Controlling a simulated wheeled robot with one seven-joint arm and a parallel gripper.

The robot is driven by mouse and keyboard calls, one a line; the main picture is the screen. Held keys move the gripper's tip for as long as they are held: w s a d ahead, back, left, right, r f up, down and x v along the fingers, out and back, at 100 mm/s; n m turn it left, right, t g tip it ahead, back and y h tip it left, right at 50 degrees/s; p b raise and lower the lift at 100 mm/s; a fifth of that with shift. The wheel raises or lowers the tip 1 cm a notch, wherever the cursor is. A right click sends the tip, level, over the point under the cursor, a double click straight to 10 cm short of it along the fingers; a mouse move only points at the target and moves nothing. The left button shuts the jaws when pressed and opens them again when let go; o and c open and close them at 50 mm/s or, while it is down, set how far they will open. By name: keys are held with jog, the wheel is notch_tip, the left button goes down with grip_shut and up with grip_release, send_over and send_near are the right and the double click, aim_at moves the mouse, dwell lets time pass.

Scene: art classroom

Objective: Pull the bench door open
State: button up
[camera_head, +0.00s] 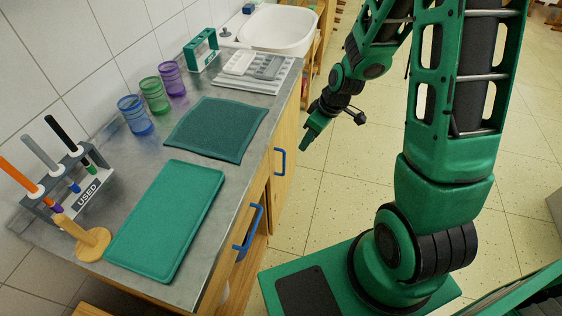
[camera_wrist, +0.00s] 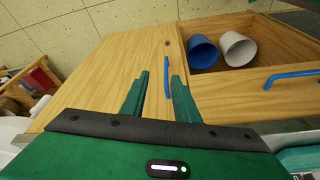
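The bench door (camera_head: 287,150) is a light wood panel on the bench's front, with a blue bar handle (camera_head: 280,161). The door (camera_wrist: 110,62) looks shut. In the wrist view its handle (camera_wrist: 167,72) appears between the tips of my gripper (camera_wrist: 160,80). My gripper is open and empty, with its two green fingers apart on either side of the handle. In the head view my gripper (camera_head: 305,142) is just right of the handle, with a small gap; I cannot tell the exact depth.
A second blue handle (camera_head: 250,228) is nearer on the bench front. An open compartment beside the door holds a blue cup (camera_wrist: 203,51) and a white cup (camera_wrist: 239,48). The bench top (camera_head: 150,155) carries mats, cups and a marker rack. The tiled floor (camera_head: 330,205) right of the bench is clear.

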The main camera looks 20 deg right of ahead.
aim_at(284, 161)
jog(key=shift+n+y, duration=0.4)
jog(key=shift+n, duration=0.4)
jog(key=x, duration=0.5)
jog(key=w+a+x, duration=0.1)
jog(key=x, duration=0.4)
jog(key=a+r+x, duration=0.1)
jog(key=x, duration=0.4)
jog(key=shift+w+a+f, duration=0.25)
jog(key=shift+w+f, duration=0.05)
jog(key=shift+f, duration=0.1)
jog(key=shift+t, duration=0.3)
grip_shut()
jog(key=shift+a, duration=0.1)
